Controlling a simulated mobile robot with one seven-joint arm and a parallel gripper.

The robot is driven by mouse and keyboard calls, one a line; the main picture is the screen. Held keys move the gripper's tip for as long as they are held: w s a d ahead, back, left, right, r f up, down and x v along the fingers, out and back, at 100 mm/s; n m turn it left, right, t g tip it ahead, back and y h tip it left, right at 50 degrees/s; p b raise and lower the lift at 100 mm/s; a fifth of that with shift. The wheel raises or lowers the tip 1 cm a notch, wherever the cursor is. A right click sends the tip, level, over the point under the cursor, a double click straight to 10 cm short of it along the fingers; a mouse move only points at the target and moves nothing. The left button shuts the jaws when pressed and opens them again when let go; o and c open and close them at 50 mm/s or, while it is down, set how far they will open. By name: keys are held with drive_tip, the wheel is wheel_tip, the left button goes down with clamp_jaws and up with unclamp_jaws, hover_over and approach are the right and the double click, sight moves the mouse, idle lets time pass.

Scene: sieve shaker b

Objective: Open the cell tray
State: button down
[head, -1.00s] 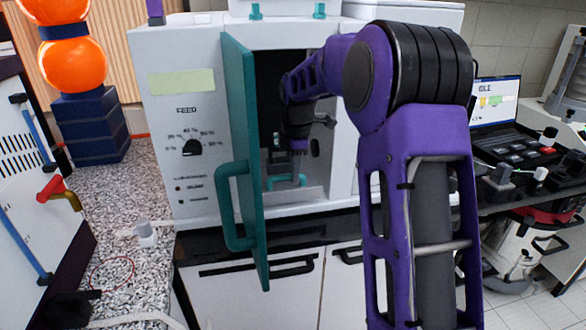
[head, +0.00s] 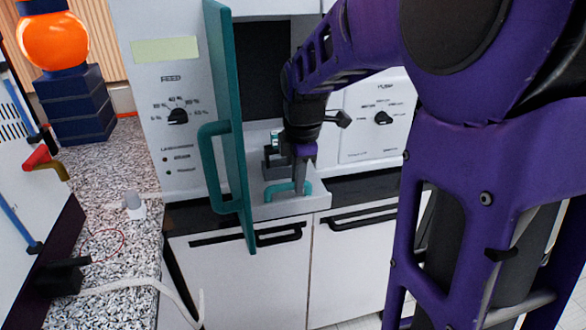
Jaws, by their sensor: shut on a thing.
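The cell tray (head: 318,202) is a light grey drawer at the bottom of the machine's open cell, with a teal handle (head: 304,188) on its front. It sticks out past the machine's front face, over the dark counter edge. My gripper (head: 299,184) points down at the handle and is shut on it; the fingers partly hide the grip. A small dark and teal item (head: 272,155) stands on the tray behind the gripper. The teal cell door (head: 229,120) stands swung open, left of the tray.
The open door with its big handle (head: 210,160) is close on the left of my arm. White cabinets with dark handles (head: 365,218) lie below. A speckled counter (head: 100,195) with a small white-capped item (head: 134,205) is at left.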

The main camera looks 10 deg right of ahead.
drive_tip(key=shift+s, duration=0.9)
drive_tip(key=c, duration=0.8)
unclamp_jaws()
drive_tip(key=shift+s, duration=0.15)
drive_tip(key=shift+o, duration=0.2)
